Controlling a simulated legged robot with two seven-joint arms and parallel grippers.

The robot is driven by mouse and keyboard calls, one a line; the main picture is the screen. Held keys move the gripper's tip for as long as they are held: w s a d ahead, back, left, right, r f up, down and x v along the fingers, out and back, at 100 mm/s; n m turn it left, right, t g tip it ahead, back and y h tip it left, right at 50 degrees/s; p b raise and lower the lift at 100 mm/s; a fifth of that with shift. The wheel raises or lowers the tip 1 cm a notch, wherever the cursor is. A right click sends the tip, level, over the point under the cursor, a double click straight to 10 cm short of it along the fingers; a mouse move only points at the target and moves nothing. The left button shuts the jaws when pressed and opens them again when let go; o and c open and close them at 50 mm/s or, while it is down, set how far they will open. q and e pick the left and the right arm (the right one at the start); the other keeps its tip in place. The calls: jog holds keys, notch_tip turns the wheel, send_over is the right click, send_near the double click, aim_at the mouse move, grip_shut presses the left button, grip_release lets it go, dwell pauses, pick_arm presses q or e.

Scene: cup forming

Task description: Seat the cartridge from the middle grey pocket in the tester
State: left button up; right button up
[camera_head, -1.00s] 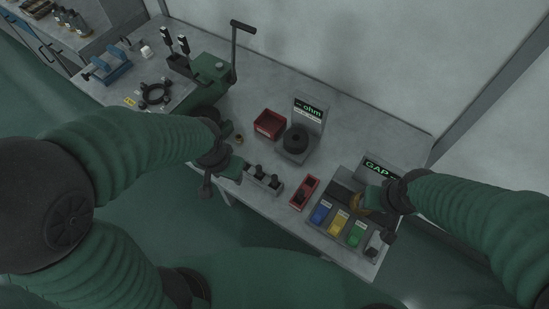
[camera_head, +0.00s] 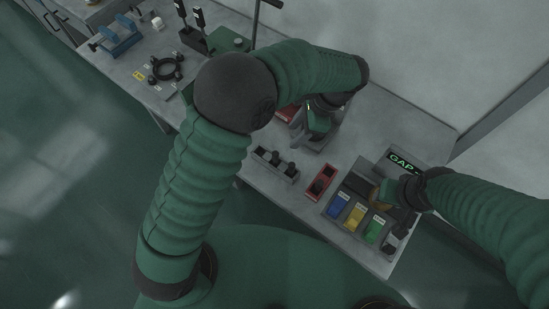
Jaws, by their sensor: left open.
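The grey block (camera_head: 266,169) with dark cartridges in its pockets stands near the table's front edge. The middle cartridge (camera_head: 276,161) sits upright in it. The tester with the ohm display (camera_head: 316,146) is behind it, mostly covered by my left arm and gripper. My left gripper (camera_head: 319,127) is over this tester, open; its fingertips are hard to make out. My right gripper (camera_head: 388,194) is at the GAP unit (camera_head: 403,160), and its fingers are too small and dark to read.
A red holder (camera_head: 320,184) with dark parts lies right of the grey block. Blue (camera_head: 338,206), yellow (camera_head: 355,216) and green (camera_head: 374,229) bins stand at the front right. A red tray (camera_head: 287,112) is partly hidden behind my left arm. A black ring fixture (camera_head: 166,69) is at the left.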

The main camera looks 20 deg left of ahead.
pick_arm(q)
send_near(277, 153)
jog(key=x, duration=0.2)
notch_tip(277, 153, down, 5)
jog(key=shift+s+r, duration=0.1)
jog(key=shift+r, duration=0.1)
jog(key=shift+f+p, duration=0.35)
jog(key=a+f, duration=0.2)
jog(key=s+a+f, duration=0.1)
jog(key=a+f, duration=0.1)
jog(key=shift+p, duration=0.4)
jog(key=shift+w+f, duration=0.1)
jog(key=shift+d, duration=0.65)
jog(key=c, duration=1)
jog(key=shift+a, duration=0.45)
pick_arm(e)
jog(key=shift+v, duration=0.9)
